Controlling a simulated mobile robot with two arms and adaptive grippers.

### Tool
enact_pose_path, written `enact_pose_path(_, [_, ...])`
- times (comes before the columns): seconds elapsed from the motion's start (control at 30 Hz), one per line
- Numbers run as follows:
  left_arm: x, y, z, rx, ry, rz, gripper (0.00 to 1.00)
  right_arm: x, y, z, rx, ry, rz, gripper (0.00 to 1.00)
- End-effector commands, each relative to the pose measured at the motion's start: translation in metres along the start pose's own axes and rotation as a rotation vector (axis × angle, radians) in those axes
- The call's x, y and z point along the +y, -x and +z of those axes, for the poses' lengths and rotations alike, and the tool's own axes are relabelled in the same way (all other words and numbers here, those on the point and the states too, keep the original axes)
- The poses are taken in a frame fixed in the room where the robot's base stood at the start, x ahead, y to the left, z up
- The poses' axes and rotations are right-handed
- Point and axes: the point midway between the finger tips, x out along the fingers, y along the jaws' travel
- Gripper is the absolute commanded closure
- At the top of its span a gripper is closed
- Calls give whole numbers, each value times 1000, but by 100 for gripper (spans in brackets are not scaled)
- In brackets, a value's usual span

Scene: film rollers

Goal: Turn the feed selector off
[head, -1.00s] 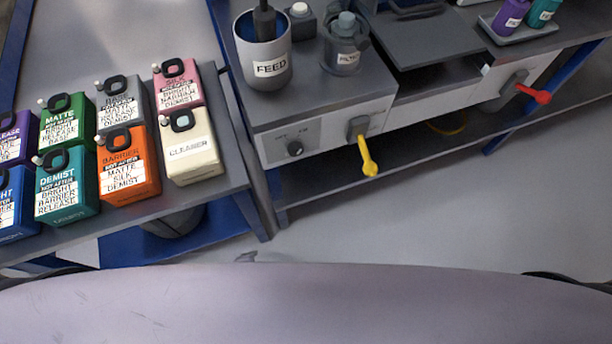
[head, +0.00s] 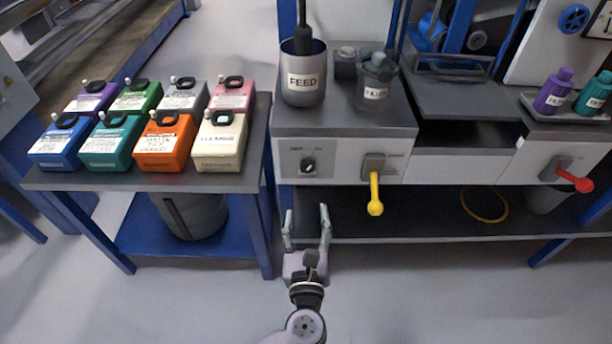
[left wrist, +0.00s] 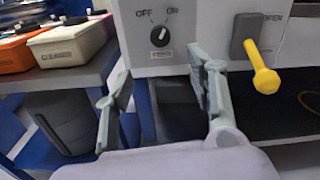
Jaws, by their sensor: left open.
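The feed selector (head: 308,166) is a small dark knob on the white front panel below the FEED pot. It also shows in the left wrist view (left wrist: 160,36), between the printed words OFF on its left and ON on its right. Its white pointer mark looks tilted up to the right, toward ON. My left gripper (head: 307,222) is open and empty, below and in front of the panel, with its fingers pointing toward it. In the left wrist view its two fingers (left wrist: 150,82) stand apart below the knob, touching nothing. My right gripper is not in view.
A yellow lever (head: 375,195) hangs from the same panel, right of the selector. A red lever (head: 574,181) is farther right. The FEED pot (head: 303,84) stands on the bench above. Several coloured canisters, including the cream cleaner (head: 219,142), stand on the left table (head: 110,183).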

Motion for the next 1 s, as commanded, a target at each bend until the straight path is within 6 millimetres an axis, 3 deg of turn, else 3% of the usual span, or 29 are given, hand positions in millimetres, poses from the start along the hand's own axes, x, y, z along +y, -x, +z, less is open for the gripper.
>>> enact_pose_path(0.2, [0, -51, 0, -3, 0, 2, 49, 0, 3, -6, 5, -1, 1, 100])
enact_pose_path(0.5, [0, -111, -1, 0, 2, 1, 49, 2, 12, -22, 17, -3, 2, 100])
enact_pose_path(0.7, [0, -132, -1, 1, 1, 0, 49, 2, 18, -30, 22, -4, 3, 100])
enact_pose_path(1.0, [0, -137, -1, 3, 2, 1, 49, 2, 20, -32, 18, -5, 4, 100])
